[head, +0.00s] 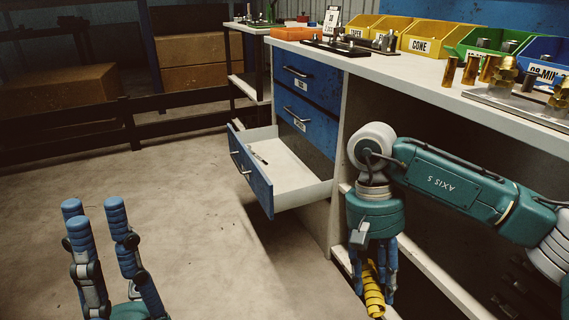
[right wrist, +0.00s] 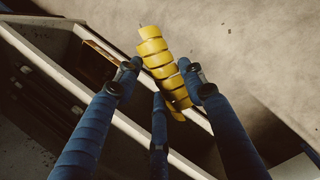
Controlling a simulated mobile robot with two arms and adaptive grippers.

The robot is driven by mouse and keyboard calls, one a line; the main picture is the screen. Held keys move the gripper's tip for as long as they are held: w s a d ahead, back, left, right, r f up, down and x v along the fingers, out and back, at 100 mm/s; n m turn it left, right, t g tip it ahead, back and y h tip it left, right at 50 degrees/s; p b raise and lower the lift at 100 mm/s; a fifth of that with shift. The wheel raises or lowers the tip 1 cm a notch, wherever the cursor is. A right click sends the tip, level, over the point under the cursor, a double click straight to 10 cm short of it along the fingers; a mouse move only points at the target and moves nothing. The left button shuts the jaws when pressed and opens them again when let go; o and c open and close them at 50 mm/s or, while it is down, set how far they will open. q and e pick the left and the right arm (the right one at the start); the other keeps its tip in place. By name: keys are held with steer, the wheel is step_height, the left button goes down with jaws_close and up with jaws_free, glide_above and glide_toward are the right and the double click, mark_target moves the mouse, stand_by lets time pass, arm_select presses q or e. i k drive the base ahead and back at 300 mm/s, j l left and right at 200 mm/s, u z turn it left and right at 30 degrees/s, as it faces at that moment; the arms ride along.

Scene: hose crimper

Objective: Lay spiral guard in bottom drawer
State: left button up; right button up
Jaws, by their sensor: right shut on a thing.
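The yellow spiral guard (head: 373,292) is in my right gripper (head: 374,278), which hangs fingers-down in front of the bench's lower shelf. In the right wrist view the coiled guard (right wrist: 156,52) sits between the blue fingertips (right wrist: 160,74), with one end sticking out past them. The bottom drawer (head: 292,182) is pulled out from the bench, left of and beyond my right gripper. A small dark item lies inside near its front; most of the pale drawer floor is bare. My left gripper (head: 97,222) is open and empty at lower left, fingers pointing up.
Two closed blue drawers (head: 310,75) sit above the open one. The benchtop (head: 425,78) carries labelled bins (head: 430,38), brass fittings and a tool stand. A pale lower shelf edge (head: 440,285) runs beside my right gripper. The floor (head: 150,190) left of the drawer is clear.

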mark_target(276, 185)
steer(key=i+j, duration=0.2)
steer(key=i, duration=0.2)
steer(key=i+j, duration=0.15)
steer(key=i, duration=0.25)
steer(key=i+j, duration=0.2)
steer(key=i, duration=0.25)
steer(key=i+j+u, duration=0.1)
steer(key=i, duration=0.3)
